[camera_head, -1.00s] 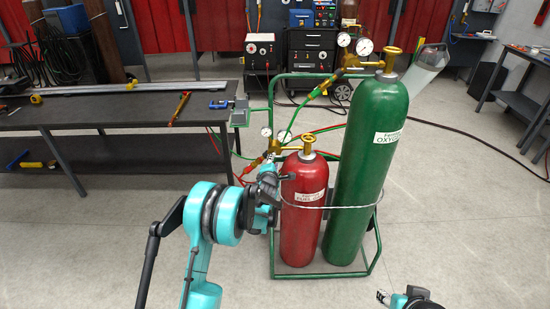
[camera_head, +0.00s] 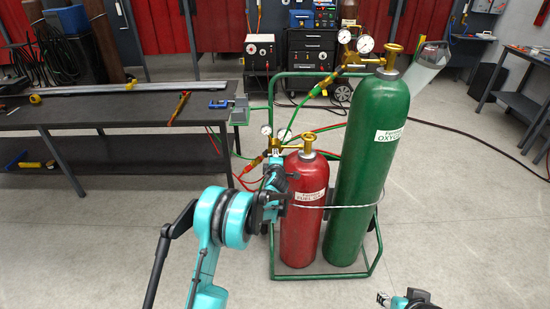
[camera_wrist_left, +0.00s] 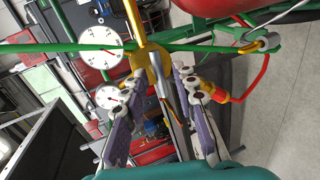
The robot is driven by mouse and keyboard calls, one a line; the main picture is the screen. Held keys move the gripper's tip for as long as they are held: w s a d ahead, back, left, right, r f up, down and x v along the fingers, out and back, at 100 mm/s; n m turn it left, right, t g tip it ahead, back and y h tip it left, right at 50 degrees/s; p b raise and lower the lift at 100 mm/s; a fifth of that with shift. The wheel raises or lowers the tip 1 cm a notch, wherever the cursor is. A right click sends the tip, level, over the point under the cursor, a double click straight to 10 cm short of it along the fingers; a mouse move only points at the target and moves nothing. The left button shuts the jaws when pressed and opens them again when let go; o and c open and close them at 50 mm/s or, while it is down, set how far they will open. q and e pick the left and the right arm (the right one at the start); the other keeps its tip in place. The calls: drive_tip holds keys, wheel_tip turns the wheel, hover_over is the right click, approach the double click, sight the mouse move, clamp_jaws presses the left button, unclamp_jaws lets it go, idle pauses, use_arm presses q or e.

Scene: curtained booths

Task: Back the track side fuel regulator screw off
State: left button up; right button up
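The brass fuel regulator (camera_head: 273,147) sits at the top of the red fuel cylinder (camera_head: 301,225), with two white dial gauges beside it. In the left wrist view the brass regulator body (camera_wrist_left: 149,58) lies ahead of my left gripper (camera_wrist_left: 157,76). A grey rod-like part (camera_wrist_left: 164,90), perhaps its screw, shows between the fingers. The fingers are apart, one on each side of it; I cannot tell whether they touch it. In the head view my left gripper (camera_head: 274,160) is just below the regulator. My right gripper (camera_head: 383,298) is at the bottom edge, far from the cylinders.
A taller green oxygen cylinder (camera_head: 366,175) stands to the right in the same green cart (camera_head: 372,262). A wire (camera_head: 340,206) runs around both. Red and green hoses lead back from the regulators. A dark workbench (camera_head: 110,108) is at left.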

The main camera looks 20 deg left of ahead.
use_arm(q)
clamp_jaws()
drive_tip(key=shift+s+n+t+h+b, duration=0.1)
drive_tip(key=shift+n+t+h+b, duration=0.35)
drive_tip(key=shift+n, duration=0.95)
drive_tip(key=shift+a+f+h, duration=0.1)
drive_tip(key=shift+h, duration=0.15)
drive_tip(key=shift+n+h+b, duration=0.5)
drive_tip(key=shift+n+b, duration=0.3)
drive_tip(key=shift+n, duration=0.5)
drive_tip(key=shift+f, duration=0.1)
